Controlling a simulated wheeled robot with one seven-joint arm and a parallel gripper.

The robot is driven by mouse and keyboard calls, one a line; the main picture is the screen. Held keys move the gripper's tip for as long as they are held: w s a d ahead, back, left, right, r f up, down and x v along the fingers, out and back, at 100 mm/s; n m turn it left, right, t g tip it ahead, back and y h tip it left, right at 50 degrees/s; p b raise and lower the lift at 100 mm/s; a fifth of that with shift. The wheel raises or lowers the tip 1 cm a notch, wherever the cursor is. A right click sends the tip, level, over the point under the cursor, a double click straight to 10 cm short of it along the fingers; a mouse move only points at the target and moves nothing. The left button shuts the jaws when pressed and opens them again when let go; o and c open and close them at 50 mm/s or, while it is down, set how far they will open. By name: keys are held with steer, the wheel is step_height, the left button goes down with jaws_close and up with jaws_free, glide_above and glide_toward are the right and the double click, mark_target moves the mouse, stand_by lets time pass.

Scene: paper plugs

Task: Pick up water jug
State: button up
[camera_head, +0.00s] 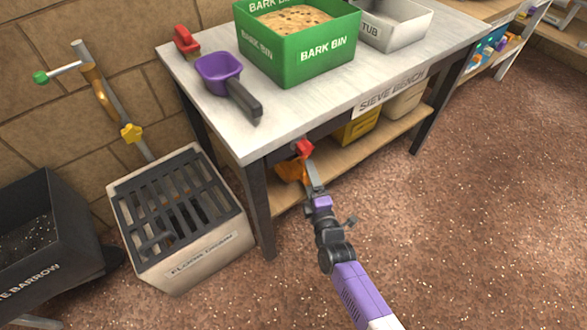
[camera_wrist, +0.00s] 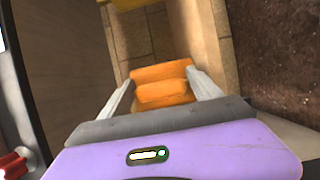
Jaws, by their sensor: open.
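An orange object (camera_head: 291,168), which I take to be the water jug, is at the left end under the sieve bench, partly hidden by my arm. In the wrist view the orange object (camera_wrist: 160,84) lies straight ahead, between and beyond my two grey fingers. My gripper (camera_wrist: 160,78) is open, with one finger to each side of it. I cannot tell whether the fingers touch it. In the head view my gripper (camera_head: 306,174) reaches in below the bench's front edge. The object's handle and full shape are not clear.
The sieve bench (camera_head: 225,130) carries a green bark bin (camera_head: 300,50), a purple scoop (camera_head: 222,75) and a grey tub (camera_head: 395,28). A red part (camera_head: 304,148) is close to the bench edge. A yellow box (camera_head: 358,125) sits on the lower shelf. A floor drain (camera_head: 205,265) stands left.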

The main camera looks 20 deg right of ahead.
steer(key=shift+w, duration=0.6)
steer(key=shift+r, duration=0.1)
steer(key=c, duration=1.1)
